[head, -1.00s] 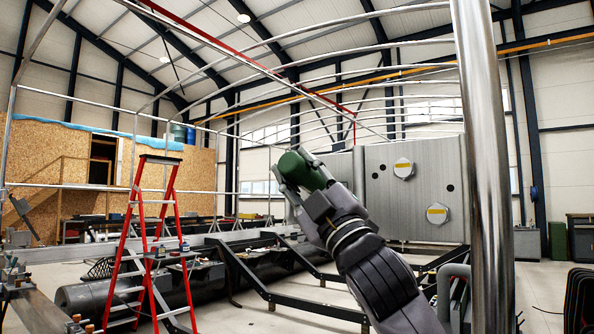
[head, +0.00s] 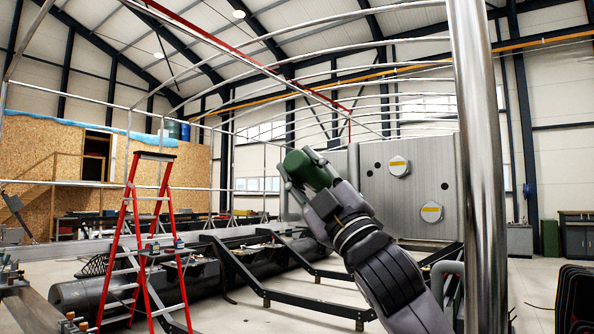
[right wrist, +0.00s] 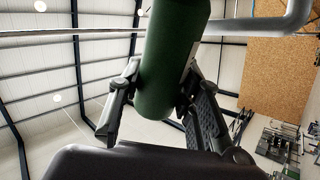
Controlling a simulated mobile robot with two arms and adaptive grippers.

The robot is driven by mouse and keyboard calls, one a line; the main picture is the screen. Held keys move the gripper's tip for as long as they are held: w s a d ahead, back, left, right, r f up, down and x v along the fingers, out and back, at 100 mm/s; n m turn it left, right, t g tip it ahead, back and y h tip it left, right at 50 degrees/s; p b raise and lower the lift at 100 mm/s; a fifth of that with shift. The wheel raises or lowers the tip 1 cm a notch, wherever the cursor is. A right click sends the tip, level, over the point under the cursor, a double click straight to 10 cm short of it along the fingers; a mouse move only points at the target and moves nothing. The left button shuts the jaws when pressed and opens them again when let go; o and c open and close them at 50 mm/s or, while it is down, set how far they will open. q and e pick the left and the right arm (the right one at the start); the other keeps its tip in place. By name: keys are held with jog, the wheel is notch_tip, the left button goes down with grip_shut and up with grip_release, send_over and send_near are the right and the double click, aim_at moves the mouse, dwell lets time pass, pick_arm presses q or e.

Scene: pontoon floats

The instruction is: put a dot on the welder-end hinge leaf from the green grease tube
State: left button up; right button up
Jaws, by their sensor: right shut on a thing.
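The green grease tube (head: 308,168) is in my right gripper (head: 306,180), raised in the air near the middle of the head view. In the right wrist view, the tube (right wrist: 172,62) stands between the two dark fingers (right wrist: 158,104), which are shut on it. Its upper end runs out of that picture. I cannot make out the welder-end hinge leaf in either view. My left gripper is not in view.
A red stepladder (head: 153,240) stands at the left, beside a long dark pipe (head: 85,296). Dark support beams (head: 310,309) lie low ahead. Large grey metal panels (head: 380,212) stand behind my gripper. A shiny vertical post (head: 483,170) rises at the right.

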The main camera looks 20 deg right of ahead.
jog(key=shift+s+d+p, duration=0.1)
jog(key=shift+p, duration=0.25)
jog(key=shift+w+a, duration=0.45)
jog(key=shift+w, duration=0.2)
jog(key=shift+s, duration=0.15)
jog(key=shift+s+a, duration=0.45)
jog(key=shift+a, duration=0.15)
jog(key=shift+s+a+b, duration=0.15)
jog(key=shift+s+a, duration=0.55)
jog(key=shift+a, duration=0.2)
jog(key=shift+s+a+b, duration=0.15)
jog(key=shift+s+a, duration=0.5)
jog(key=shift+a, duration=0.2)
